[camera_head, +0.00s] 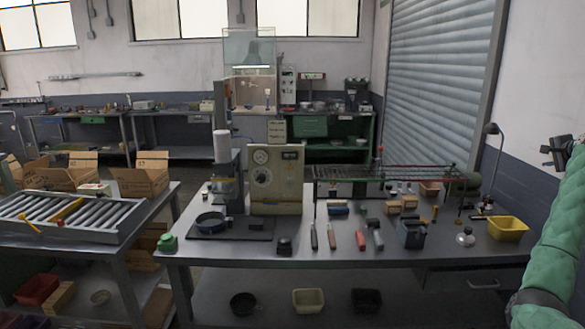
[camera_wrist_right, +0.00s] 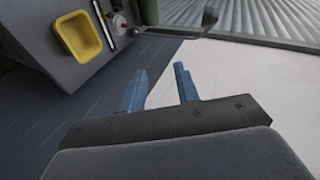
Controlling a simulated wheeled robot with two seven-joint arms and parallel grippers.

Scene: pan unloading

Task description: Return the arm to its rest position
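My right arm, in a green cover, rises along the right edge of the head view. Its dark gripper (camera_head: 558,151) is small there, held up in front of the right wall, clear of the workbench. In the right wrist view the two blue fingers of this gripper (camera_wrist_right: 160,85) stand apart with nothing between them. Behind them are only blue-grey and white surfaces. My left arm and gripper are not in view. A dark round pan-like ring (camera_head: 212,221) is by the machine on the workbench (camera_head: 330,262).
A yellow bin (camera_head: 507,228) is at the bench's right end and also shows in the wrist view (camera_wrist_right: 78,36). A desk lamp (camera_head: 492,130) stands behind it. A beige machine (camera_head: 277,180) stands on the bench. Several hand tools lie in front. A roller conveyor (camera_head: 130,222) is at left.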

